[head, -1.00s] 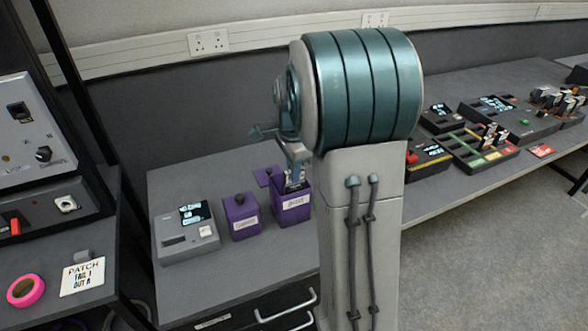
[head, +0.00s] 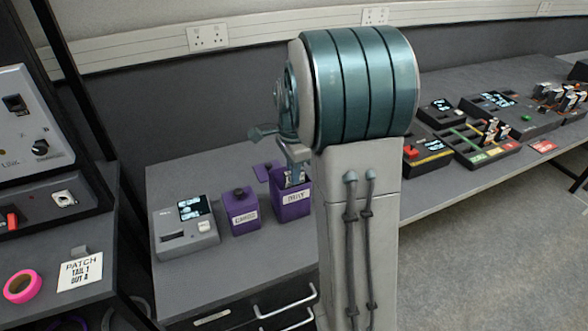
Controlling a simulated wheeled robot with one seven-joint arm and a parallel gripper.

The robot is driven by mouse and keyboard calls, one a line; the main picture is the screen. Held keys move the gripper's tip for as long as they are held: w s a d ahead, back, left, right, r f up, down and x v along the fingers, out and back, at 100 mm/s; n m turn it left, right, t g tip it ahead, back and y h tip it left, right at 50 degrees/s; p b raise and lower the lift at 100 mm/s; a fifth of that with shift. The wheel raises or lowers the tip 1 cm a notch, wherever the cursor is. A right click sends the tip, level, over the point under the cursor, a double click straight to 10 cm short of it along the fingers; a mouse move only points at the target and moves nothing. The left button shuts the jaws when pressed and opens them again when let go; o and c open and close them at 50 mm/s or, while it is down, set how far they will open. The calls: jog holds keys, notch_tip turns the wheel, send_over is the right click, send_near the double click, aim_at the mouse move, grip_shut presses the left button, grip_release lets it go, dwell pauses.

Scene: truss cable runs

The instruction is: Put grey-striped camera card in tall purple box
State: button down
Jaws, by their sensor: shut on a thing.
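The tall purple box (head: 293,207) stands on the grey bench with a white label on its front. Its purple lid flap (head: 265,170) stands open at the left. My gripper (head: 294,181) is directly over the box's mouth, with its fingertips at or just inside the opening. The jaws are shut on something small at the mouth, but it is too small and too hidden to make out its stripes. The grey-striped camera card cannot be clearly seen anywhere else. My arm hides part of the bench behind and right of the box.
A shorter purple box (head: 241,212) with a knobbed lid stands just left. A grey card reader (head: 185,230) with a lit screen is further left. Card trays (head: 487,144) with several cards lie on the right. A pink tape roll (head: 22,286) lies at the lower left.

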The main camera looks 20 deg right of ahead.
jog(key=shift+f, duration=0.55)
jog(key=c, duration=1.3)
grip_release()
jog(key=shift+c, duration=1.3)
jog(key=shift+r+p, duration=3)
jog(key=shift+r, duration=1.05)
